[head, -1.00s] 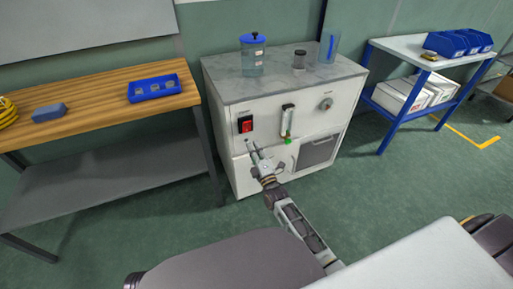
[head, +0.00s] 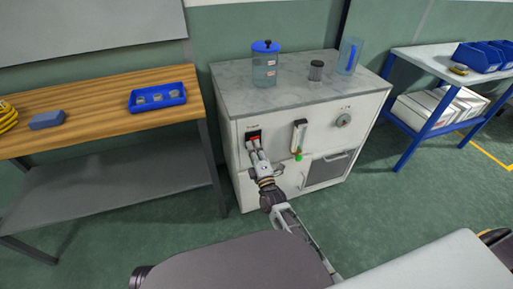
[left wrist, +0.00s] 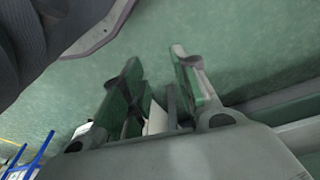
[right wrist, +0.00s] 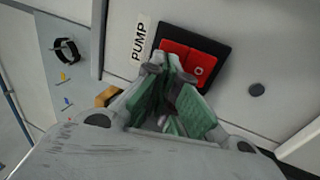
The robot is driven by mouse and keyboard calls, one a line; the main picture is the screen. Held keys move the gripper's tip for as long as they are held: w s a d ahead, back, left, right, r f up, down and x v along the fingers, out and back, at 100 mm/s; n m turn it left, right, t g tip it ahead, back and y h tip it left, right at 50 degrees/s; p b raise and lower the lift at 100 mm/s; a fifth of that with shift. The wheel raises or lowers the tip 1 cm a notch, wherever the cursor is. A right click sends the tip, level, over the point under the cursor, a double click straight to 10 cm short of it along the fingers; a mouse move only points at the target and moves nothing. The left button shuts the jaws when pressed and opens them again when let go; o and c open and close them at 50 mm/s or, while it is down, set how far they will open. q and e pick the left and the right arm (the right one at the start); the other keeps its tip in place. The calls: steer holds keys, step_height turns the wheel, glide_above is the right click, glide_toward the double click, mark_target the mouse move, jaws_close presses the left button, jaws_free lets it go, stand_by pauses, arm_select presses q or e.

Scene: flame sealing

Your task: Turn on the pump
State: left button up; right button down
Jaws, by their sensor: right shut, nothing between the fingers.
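The pump switch (head: 254,134) is a red rocker in a black frame on the left of the white cabinet's front (head: 238,165). In the right wrist view the rocker (right wrist: 200,68) sits beside a "PUMP" label (right wrist: 139,42), with an "O" mark on its right part. My right gripper (head: 255,147) is shut and empty, its tips in front of the rocker. In the right wrist view its fingertips (right wrist: 165,66) overlap the rocker's lower edge; I cannot tell whether they touch. My left gripper (left wrist: 160,62) is open and empty above the green floor.
A flow meter (head: 299,136) with a green-tipped valve (head: 298,157) and a round knob (head: 343,120) are right of the switch. A blue-lidded jar (head: 264,66) stands on the cabinet top. A wooden bench (head: 85,120) is left, a blue-framed cart (head: 418,140) right.

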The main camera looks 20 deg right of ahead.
arm_select(q)
steer(key=shift+w+d+r, duration=0.15)
arm_select(e)
steer(key=shift+w+r, duration=0.1)
steer(key=shift+w, duration=0.05)
arm_select(q)
steer(key=shift+w+r, duration=0.1)
steer(key=shift+w, duration=0.1)
